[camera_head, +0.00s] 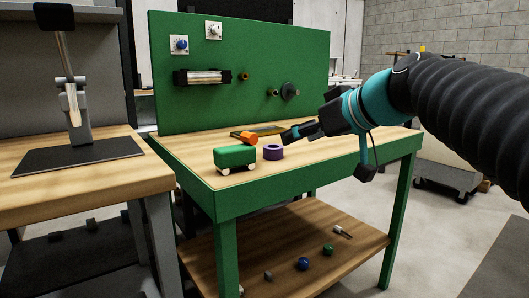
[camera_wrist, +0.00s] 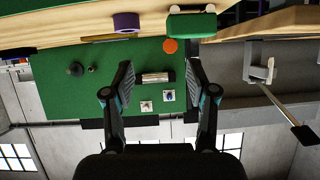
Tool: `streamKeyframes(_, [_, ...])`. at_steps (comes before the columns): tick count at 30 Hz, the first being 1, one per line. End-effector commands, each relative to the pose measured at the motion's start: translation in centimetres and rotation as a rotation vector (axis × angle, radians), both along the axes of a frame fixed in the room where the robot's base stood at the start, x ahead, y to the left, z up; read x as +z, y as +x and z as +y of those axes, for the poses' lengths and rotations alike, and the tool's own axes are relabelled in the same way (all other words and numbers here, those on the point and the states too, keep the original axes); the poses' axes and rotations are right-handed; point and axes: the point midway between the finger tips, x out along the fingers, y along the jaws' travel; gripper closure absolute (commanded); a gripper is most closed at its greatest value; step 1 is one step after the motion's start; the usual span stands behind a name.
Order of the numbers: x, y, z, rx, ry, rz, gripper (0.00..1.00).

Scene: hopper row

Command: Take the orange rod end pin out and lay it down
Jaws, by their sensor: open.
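An orange pin (camera_head: 247,141) shows as a short cylinder just behind and above a small green block (camera_head: 236,157) on the green-framed workbench. In the wrist view, which is upside down, the pin shows as an orange disc (camera_wrist: 170,45) beside the green block (camera_wrist: 192,22). What holds the pin is hidden. My gripper (camera_head: 290,133) is above the bench, right of the pin and apart from it. In the wrist view its two fingers (camera_wrist: 159,70) are spread, with nothing between them.
A purple ring (camera_head: 273,151) stands on the bench right of the green block, with a shallow yellowish tray (camera_head: 270,129) behind. A green upright panel (camera_head: 255,50) carries a metal cylinder (camera_head: 202,77), knobs and dials. The bench's front right top is clear.

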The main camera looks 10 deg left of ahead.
Motion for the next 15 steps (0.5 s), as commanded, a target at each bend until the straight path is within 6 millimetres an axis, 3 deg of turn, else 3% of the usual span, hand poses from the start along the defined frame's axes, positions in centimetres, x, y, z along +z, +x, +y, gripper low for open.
streamKeyframes(6, [2.0,1.4,2.7,0.076,0.037,-0.077,0.43])
streamKeyframes(15, [0.3,4.0,6.5,0.080,0.036,-0.080,0.43])
